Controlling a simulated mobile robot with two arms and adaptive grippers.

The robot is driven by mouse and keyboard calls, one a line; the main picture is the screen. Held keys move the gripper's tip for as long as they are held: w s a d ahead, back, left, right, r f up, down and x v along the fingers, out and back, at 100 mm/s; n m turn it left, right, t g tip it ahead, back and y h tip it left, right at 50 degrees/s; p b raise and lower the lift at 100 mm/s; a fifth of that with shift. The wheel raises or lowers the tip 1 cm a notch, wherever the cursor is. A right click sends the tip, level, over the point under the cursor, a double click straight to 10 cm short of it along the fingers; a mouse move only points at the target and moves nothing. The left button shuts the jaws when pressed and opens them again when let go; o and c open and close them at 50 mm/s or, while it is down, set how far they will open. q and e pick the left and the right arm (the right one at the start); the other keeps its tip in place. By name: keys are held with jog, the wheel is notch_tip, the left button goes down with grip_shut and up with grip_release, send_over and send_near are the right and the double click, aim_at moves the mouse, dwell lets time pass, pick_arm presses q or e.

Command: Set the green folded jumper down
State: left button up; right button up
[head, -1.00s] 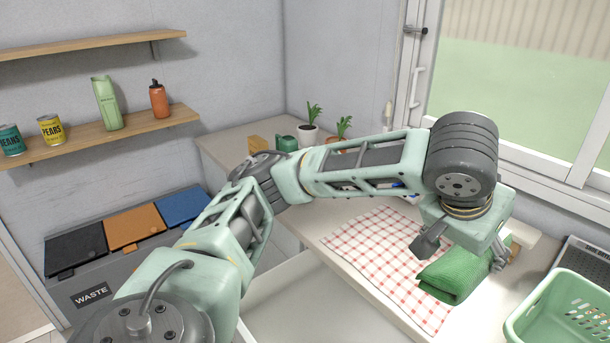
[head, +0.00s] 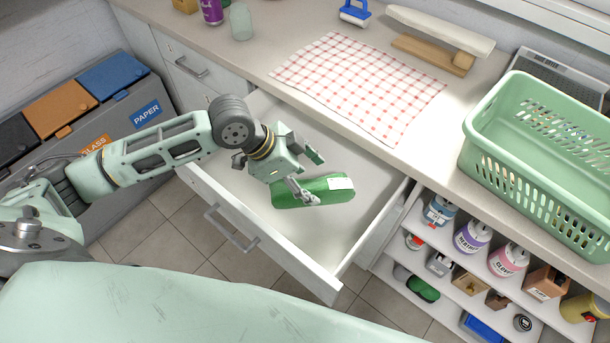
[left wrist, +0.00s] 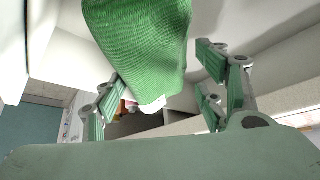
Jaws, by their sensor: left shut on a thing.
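The green folded jumper (head: 328,191) is a rounded green bundle with a pale patch at its right end. It is over the inside of the open white drawer (head: 365,258); I cannot tell whether it touches the drawer floor. My left gripper (head: 312,179) reaches in from the left and is shut on the jumper from above. In the left wrist view the jumper (left wrist: 140,45) hangs large at the top, by the left finger, and the gripper (left wrist: 160,95) shows a finger on each side. My right gripper is not in view.
A red-checked cloth (head: 360,85) lies on the counter behind the drawer. A green laundry basket (head: 530,180) stands at the right. Shelves with bottles and boxes (head: 475,262) are below it. Waste bins (head: 85,115) stand at the left.

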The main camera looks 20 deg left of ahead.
aim_at(278, 183)
pick_arm(q)
jog(key=f, duration=1)
jog(key=shift+s+f, duration=0.2)
jog(key=shift+f, duration=0.1)
jog(key=shift+f, duration=0.15)
jog(key=o, duration=1.4)
jog(key=shift+p, duration=0.3)
jog(key=v, duration=1.2)
jog(key=shift+b, duration=0.3)
